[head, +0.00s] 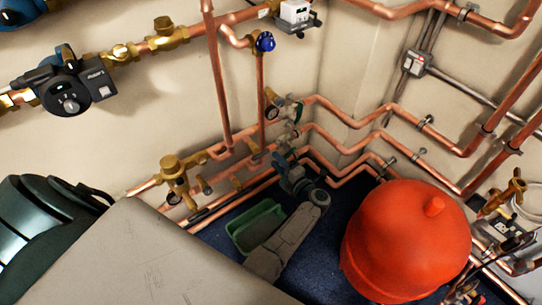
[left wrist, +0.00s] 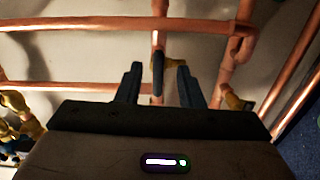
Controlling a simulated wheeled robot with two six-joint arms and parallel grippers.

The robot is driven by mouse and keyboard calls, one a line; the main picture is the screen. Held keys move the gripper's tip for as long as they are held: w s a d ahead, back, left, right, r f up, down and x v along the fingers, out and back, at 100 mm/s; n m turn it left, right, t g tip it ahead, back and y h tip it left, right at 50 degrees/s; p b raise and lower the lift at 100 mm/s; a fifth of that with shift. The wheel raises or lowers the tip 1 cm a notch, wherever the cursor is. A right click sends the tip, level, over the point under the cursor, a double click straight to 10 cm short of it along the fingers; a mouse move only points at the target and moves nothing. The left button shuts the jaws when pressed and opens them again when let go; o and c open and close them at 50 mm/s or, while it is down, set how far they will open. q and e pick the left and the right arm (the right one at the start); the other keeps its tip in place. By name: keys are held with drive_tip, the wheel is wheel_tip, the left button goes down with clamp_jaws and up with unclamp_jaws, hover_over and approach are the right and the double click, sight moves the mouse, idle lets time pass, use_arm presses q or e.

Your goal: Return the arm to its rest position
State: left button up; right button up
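My left arm (head: 290,240) reaches up from the bottom middle of the head view. Its gripper (head: 284,166) is low at the wall corner, close to the valves on the copper pipes. In the left wrist view the two dark fingers of my left gripper (left wrist: 158,82) stand apart. A dark lever-like part (left wrist: 157,72) on an upright copper pipe shows in the gap between them, with space on both sides. The fingers do not appear to grip it. How far it lies from the fingertips I cannot tell. I do not make out my right gripper.
Copper pipes (head: 218,80) run along both walls around the gripper. A green bin (head: 256,226) stands left of my arm. A large red tank (head: 408,240) stands to the right. A blue-handled valve (head: 264,42) and a black pump (head: 68,92) are above.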

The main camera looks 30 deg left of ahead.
use_arm(q)
drive_tip(key=shift+s+d, duration=0.3)
drive_tip(key=shift+d, duration=0.35)
use_arm(e)
drive_tip(key=shift+s+r, duration=0.25)
drive_tip(key=shift+r, duration=0.15)
drive_tip(key=shift+d+f, duration=0.1)
drive_tip(key=shift+f, duration=0.05)
